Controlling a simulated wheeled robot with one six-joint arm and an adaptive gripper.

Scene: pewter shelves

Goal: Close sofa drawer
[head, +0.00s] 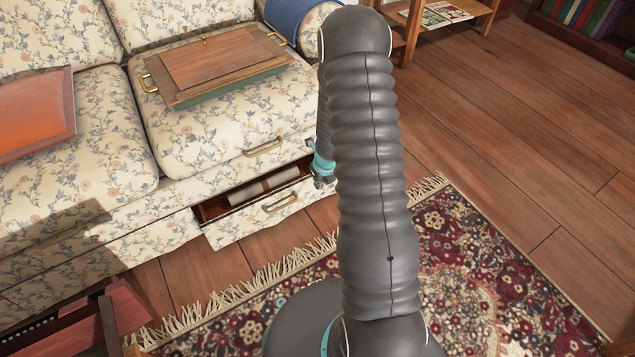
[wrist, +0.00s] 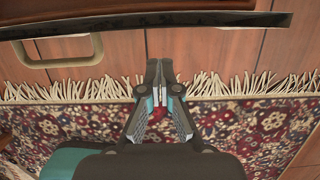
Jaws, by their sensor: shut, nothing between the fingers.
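The sofa drawer (head: 250,222) is low in the floral sofa's base and stands partly pulled out, with rolled items (head: 262,188) inside. It has a brass handle (head: 280,203) on its front. In the wrist view, the drawer's top edge (wrist: 190,21) crosses the top of the picture and its handle (wrist: 60,52) is at upper left. My gripper (wrist: 160,68) is shut and empty, pointing toward the drawer front, to the right of the handle. Whether it touches the drawer cannot be told. In the head view my arm hides most of the gripper, near the drawer's right end.
A wooden tray (head: 180,98) lies on the sofa seat (head: 185,140), with an orange cushion (head: 35,112) at left. A fringed rug (head: 455,255) covers the floor before the drawer. A reddish wooden piece (head: 105,310) stands at lower left. Bare floor (head: 530,130) is open at right.

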